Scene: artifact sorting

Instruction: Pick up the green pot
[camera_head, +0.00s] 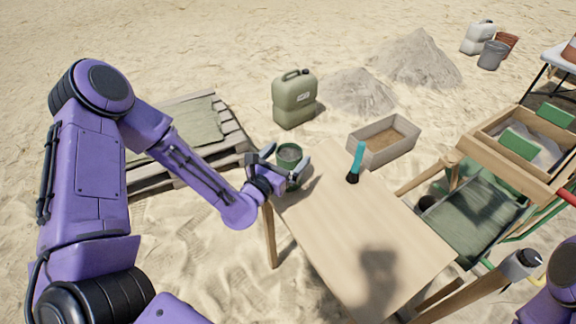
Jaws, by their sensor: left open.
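The green pot (289,154) stands at the far left corner of the light wooden table (375,235). It is a small round dark-green pot with a greyish top. My left gripper (284,166) is open at the pot, with one finger on its left and the other on its near right. Whether the fingers touch it I cannot tell. My right gripper is not in view; only a purple part of my right arm shows at the lower right edge.
A teal-handled brush (356,162) stands on the table's far edge. A wooden sieve frame (520,150) stands at right, a pallet (190,140) at left. The table's middle is clear.

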